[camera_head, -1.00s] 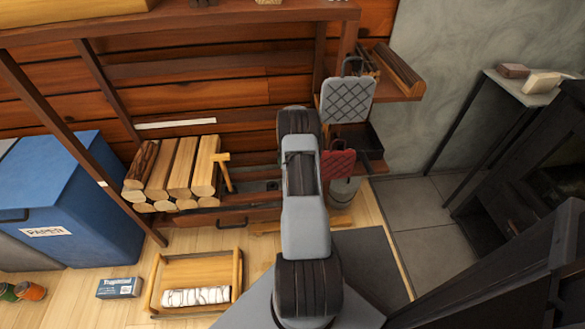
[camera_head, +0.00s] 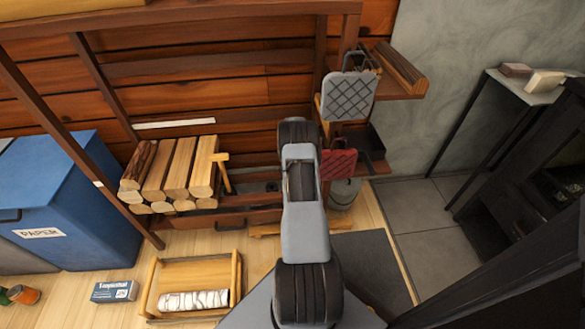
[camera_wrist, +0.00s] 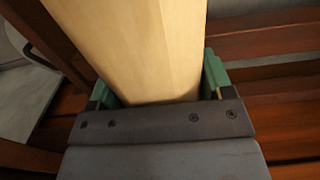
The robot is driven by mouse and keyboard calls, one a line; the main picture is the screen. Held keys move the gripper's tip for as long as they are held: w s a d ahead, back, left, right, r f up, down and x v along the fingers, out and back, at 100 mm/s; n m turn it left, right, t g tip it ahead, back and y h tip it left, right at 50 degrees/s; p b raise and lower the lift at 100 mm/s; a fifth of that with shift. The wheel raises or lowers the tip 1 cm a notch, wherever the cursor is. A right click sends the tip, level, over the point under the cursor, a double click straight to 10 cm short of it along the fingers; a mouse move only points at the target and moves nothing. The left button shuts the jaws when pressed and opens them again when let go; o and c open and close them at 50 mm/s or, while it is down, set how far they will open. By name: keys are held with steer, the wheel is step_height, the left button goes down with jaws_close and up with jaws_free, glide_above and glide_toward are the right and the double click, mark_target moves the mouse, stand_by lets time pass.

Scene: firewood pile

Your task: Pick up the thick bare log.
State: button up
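The thick bare log (camera_wrist: 150,45) is pale and smooth and fills the middle of the wrist view, looking wider toward the top. My gripper (camera_wrist: 160,84) has its green fingers against both sides of this log, closed on it. Brown slats lie behind it, with no other log beside it. In the head view my own arm hides the gripper and this log. A stack of logs (camera_head: 180,168) sits on the rack at left, with one barked log (camera_head: 138,165) and several pale ones.
The wooden rack (camera_head: 104,85) stands against the plank wall. A blue paper bin (camera_head: 65,200) is at left. A wooden tray (camera_head: 237,285) with a white bundle lies on the floor. A grey bucket (camera_head: 345,193) stands right of the arm. Bare grey floor tiles (camera_head: 415,215) lie further right.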

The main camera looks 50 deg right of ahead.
steer(key=c, duration=0.7)
steer(key=shift+c, duration=0.2)
